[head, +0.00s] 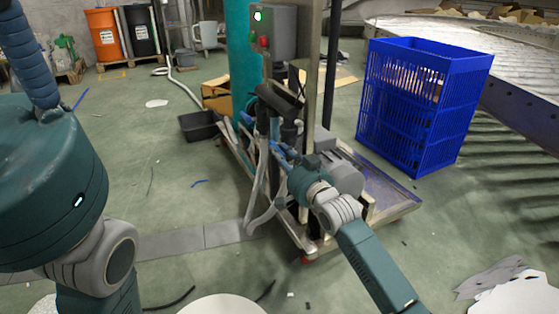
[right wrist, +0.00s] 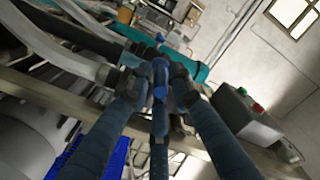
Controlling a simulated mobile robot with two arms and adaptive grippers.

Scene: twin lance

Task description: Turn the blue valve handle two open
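The blue valve handle (right wrist: 160,82) shows in the right wrist view as a slim blue bar with a rounded end, between the two blue ribbed fingers of my right gripper (right wrist: 158,78). The fingers stand apart, with narrow dark gaps on both sides of the handle; firm contact does not show. In the head view, my right gripper (head: 276,149) reaches the pipes on the skid and largely hides the handle. My left gripper (head: 32,55) is close to the camera at the left edge, with one ribbed finger pointing up; its fingertips are out of frame.
A grey control box (head: 271,32) with green and red buttons sits on the post above the pipes. Grey hoses (head: 259,190) hang beside the valve. A blue crate (head: 420,105) stands at the right, near a roller conveyor (head: 510,72). The floor left of the skid is mostly open.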

